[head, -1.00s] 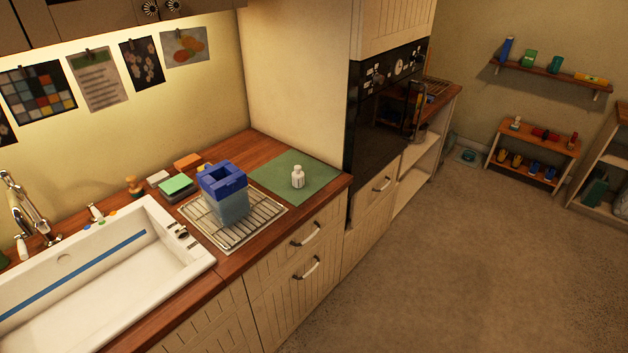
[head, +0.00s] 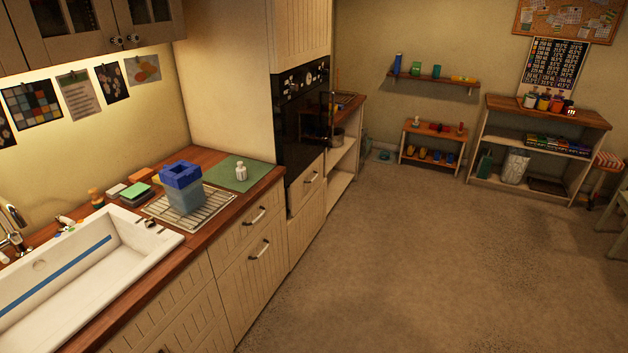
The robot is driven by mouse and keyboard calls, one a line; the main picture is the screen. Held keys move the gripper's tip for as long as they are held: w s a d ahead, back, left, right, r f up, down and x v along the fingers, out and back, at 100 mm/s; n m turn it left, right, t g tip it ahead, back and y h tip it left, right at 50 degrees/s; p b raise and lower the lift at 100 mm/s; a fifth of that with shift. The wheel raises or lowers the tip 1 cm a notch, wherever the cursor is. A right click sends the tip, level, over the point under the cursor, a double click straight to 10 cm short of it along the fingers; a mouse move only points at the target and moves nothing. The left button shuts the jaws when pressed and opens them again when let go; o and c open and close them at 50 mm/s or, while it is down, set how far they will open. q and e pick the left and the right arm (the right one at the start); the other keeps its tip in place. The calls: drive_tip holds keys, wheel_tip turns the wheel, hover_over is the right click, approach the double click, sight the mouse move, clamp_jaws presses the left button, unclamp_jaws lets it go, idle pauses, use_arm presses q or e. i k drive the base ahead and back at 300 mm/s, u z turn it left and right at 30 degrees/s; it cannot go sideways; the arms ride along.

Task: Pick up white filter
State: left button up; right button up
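A small white bottle-shaped object (head: 241,171) stands upright on a green mat (head: 226,166) at the right end of the wooden counter; I cannot tell whether it is the white filter. A blue container (head: 184,190) with a darker blue top stands on a metal rack (head: 213,207) to its left. No other thing is clearly a white filter. Neither of my grippers shows in the head view.
A white sink (head: 150,254) fills the counter's left part. Beyond the black oven (head: 300,120) are a low shelf (head: 434,131), a wall shelf (head: 432,82) and a larger shelf unit (head: 545,113). The floor (head: 400,260) in front is clear.

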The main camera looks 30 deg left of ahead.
sight(241, 171)
drive_tip(key=z, duration=0.05)
drive_tip(key=i, duration=0.6)
drive_tip(key=u, duration=0.85)
drive_tip(key=i, duration=1.55)
drive_tip(key=u, duration=1.05)
